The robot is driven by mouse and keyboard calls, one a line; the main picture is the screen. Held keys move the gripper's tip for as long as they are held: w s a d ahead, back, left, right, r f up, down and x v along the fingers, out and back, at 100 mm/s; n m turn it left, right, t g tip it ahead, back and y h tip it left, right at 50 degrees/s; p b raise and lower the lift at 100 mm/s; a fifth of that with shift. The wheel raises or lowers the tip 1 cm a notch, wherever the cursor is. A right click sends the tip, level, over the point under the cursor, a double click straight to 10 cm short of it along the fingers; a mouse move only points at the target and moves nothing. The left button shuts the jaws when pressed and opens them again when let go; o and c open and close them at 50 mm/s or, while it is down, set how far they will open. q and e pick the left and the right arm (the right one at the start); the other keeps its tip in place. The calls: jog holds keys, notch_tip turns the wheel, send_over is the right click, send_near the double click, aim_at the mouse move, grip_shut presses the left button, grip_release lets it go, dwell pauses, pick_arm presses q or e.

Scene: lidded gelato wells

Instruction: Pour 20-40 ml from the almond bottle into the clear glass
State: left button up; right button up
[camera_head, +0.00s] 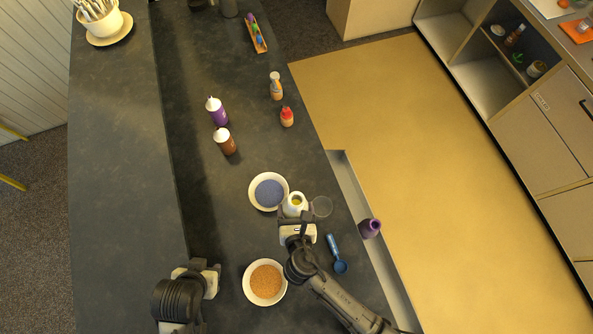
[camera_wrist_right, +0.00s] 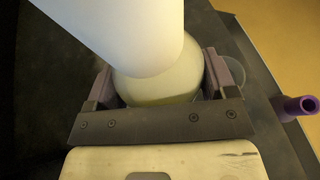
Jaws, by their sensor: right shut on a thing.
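A white bottle with a yellow patch (camera_head: 296,199), which I take to be the almond bottle, is between the fingers of my right gripper (camera_head: 296,212). The gripper is shut on it. In the right wrist view its pale body and white upper part (camera_wrist_right: 135,30) fill the middle, with the fingers on both sides. No label is readable. The clear glass (camera_head: 322,206) stands just right of the bottle, apart from the fingers. Its faint rim shows in the right wrist view (camera_wrist_right: 234,71), partly hidden by a finger. My left gripper (camera_head: 197,268) is at the lower left; its fingertips are unclear.
A bowl of blue-grey contents (camera_head: 254,191) is left of the bottle, and a bowl of orange-brown grains (camera_head: 248,293) is below. A blue scoop (camera_head: 336,257) and a purple vessel (camera_head: 370,228) are to the right. Several bottles stand farther up the counter (camera_head: 190,120).

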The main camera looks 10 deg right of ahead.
jog(key=shift+m+y, duration=0.6)
jog(key=shift+m, duration=0.1)
jog(key=f, duration=0.4)
jog(key=a+f, duration=0.1)
jog(key=f, duration=0.2)
jog(key=f+m+y+b, duration=0.1)
jog(key=a+f+m+y+b, duration=0.1)
jog(key=b, duration=0.1)
jog(key=f+m+g+b, duration=0.1)
jog(key=shift+s+a+f+y+b, duration=0.25)
jog(key=shift+f+y+b, duration=0.05)
jog(key=shift+y+b, duration=0.1)
jog(key=shift+a+m+g+y+b, duration=0.1)
jog(key=shift+m+g+y+b, duration=0.3)
jog(key=shift+m+y, duration=0.4)
jog(key=shift+r+m+y, duration=0.3)
jog(key=shift+r+m, duration=0.05)
jog(key=shift+m, duration=0.15)
jog(key=shift+d+r+m+y+p, duration=0.25)
jog(key=shift+r+m+y+p, duration=0.2)
jog(key=shift+r+p, duration=0.45)
jog(key=shift+m+y, duration=0.25)
jog(key=shift+m, duration=0.2)
jog(key=shift+w, duration=0.1)
jog(key=shift+f, duration=0.1)
